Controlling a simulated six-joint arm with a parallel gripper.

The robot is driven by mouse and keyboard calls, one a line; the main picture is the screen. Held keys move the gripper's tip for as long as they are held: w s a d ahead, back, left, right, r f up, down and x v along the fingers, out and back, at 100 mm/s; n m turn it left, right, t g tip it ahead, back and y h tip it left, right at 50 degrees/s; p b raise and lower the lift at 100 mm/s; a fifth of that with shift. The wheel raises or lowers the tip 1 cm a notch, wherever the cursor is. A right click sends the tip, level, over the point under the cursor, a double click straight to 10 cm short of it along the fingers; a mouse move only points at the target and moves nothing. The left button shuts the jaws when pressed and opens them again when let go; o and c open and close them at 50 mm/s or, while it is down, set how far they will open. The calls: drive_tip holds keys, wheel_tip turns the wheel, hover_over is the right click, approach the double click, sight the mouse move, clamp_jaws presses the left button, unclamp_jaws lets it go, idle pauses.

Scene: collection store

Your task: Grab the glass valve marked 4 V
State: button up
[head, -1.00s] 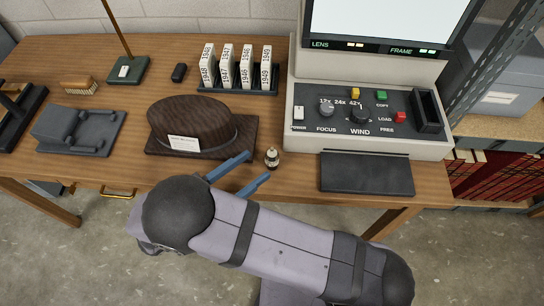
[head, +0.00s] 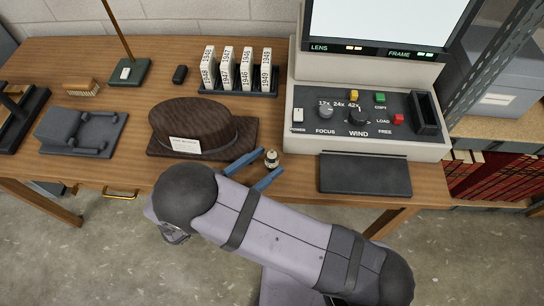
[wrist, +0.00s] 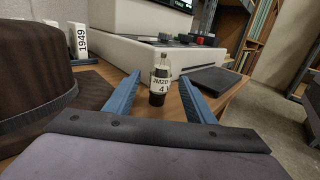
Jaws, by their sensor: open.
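The glass valve (head: 271,158) stands upright on the wooden table near its front edge, between the brown hat and the microfilm reader. In the wrist view the valve (wrist: 160,82) has a clear glass top, a white label ending in "4 V", partly cut off, and a dark base. My gripper (head: 266,163) is open, its two blue fingers pointing at the valve. In the wrist view my gripper (wrist: 160,82) has one finger on each side of the valve, with gaps on both sides. The valve is around or just beyond the fingertips; I cannot tell exactly.
A brown hat (head: 192,125) on a dark board stands left of the valve. The reader (head: 365,118) and its dark flat plate (head: 365,176) are to the right. A rack of labelled boxes (head: 238,72) stands behind. A strip of table around the valve is bare.

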drive_tip(key=shift+x, duration=1.45)
drive_tip(key=c, duration=1.1)
drive_tip(key=shift+r, duration=0.15)
drive_tip(key=shift+r, duration=4.9)
